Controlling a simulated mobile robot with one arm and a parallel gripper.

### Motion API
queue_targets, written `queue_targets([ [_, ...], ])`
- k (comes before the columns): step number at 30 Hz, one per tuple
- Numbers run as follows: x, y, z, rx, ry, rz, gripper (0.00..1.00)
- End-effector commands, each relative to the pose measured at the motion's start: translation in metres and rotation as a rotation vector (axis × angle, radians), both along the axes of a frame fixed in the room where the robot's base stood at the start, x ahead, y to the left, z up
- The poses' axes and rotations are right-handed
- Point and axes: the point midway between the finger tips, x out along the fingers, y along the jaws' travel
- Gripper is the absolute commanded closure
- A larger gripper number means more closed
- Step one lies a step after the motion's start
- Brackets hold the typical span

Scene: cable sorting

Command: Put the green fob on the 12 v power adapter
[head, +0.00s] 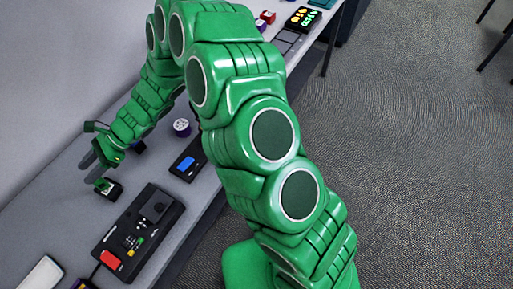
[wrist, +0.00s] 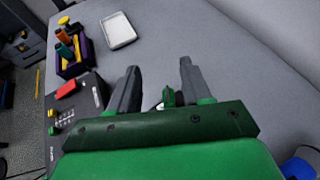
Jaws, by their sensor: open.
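My gripper (head: 91,168) is at the left of the table in the head view, low over the surface, with its fingers apart. In the wrist view the two dark fingers of my gripper (wrist: 159,76) stand open. A small green piece, which looks like the green fob (wrist: 168,97), shows between them, partly hidden by the gripper's body. In the head view the green fob (head: 103,184) is at a small black block (head: 112,193), possibly the 12 V power adapter, just below the fingers. I cannot tell whether the fob rests on the block or only beside it.
A black box with a red block (head: 151,212) stands nearby. A black device with a blue top (head: 187,164) and a white-purple spool (head: 181,127) lie to the right. A white tray (wrist: 118,31) and a purple holder (wrist: 75,68) stand beyond. Grey table ahead is clear.

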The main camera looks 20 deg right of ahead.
Motion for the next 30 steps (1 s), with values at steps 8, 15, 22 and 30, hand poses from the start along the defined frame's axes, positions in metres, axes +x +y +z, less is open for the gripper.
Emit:
queue_targets([
  [8, -0.017, -0.037, 0.058, 0.036, -0.155, 0.128, 0.52],
  [15, -0.038, -0.082, 0.102, 0.047, -0.313, 0.26, 0.52],
  [22, -0.061, -0.131, 0.132, 0.027, -0.455, 0.384, 0.52],
  [30, -0.086, -0.194, 0.156, -0.03, -0.614, 0.522, 0.52],
])
